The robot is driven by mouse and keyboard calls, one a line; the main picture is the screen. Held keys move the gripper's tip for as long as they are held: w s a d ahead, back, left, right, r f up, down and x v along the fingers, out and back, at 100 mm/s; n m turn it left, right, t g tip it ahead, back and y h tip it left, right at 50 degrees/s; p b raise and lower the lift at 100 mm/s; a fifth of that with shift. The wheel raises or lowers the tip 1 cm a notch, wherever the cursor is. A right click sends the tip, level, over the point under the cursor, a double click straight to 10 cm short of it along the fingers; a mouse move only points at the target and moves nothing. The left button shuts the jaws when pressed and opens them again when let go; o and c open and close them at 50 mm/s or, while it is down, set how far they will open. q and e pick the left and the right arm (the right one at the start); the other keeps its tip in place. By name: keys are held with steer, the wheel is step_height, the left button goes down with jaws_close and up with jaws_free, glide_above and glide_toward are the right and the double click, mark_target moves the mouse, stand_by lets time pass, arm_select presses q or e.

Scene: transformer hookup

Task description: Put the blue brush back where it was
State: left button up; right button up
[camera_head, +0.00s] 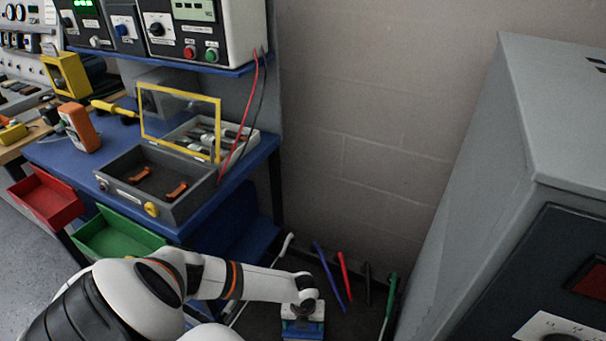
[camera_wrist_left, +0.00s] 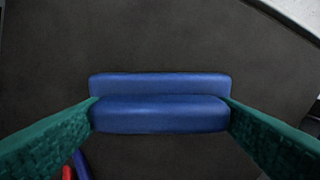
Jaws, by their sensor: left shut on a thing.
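The blue brush (camera_wrist_left: 160,115) shows in the left wrist view as a wide blue block with a second blue ledge behind it. My left gripper (camera_wrist_left: 160,104) is shut on it, with a green finger pressed against each end. Dark floor shows around and beyond the brush; I cannot tell how high it is above the floor. In the head view my left gripper (camera_head: 303,328) points down at the bottom edge, and the wrist hides most of the brush. My right gripper is not in view.
Several coloured rods, including a blue rod (camera_head: 332,277), a red rod (camera_head: 344,275) and a green rod (camera_head: 388,302), stand near the wall. A grey cabinet (camera_head: 480,170) is at right. The blue workbench (camera_head: 70,160) with an open green drawer (camera_head: 120,240) is at left.

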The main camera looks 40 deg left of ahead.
arm_select(q)
steer(key=shift+f, duration=0.1)
steer(key=o, duration=1)
steer(key=shift+o, duration=0.2)
step_height(320, 180, up, 12)
steer(key=p, duration=0.1)
steer(key=shift+p, duration=0.35)
